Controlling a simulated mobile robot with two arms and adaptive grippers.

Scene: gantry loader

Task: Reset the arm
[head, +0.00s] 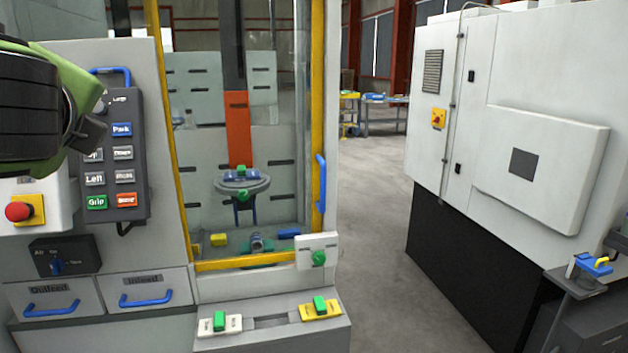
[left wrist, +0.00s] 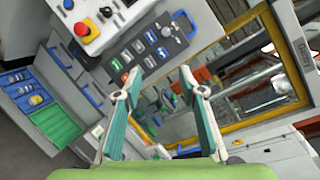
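The dark button panel (head: 137,205) hangs on the grey cabinet at the left in the head view. It carries a blue Park button (head: 122,130), grey direction buttons, a green Grip button (head: 96,202) and a red button (head: 127,200) with unclear lettering. The panel also shows in the left wrist view (left wrist: 134,55), ahead of the fingers. The orange gantry arm (head: 239,130) hangs behind the yellow-framed opening above a round grey part (head: 242,185). My left gripper (left wrist: 160,73) is open with nothing between its fingers. In the head view my left arm covers the panel's upper-left area.
A red emergency button (head: 18,211) sits left of the panel. Outfeed (head: 50,302) and infeed (head: 148,290) drawers with blue handles are below. A white machine cabinet (head: 540,75) stands right, with open floor between. Blue handles project from the cabinet and door.

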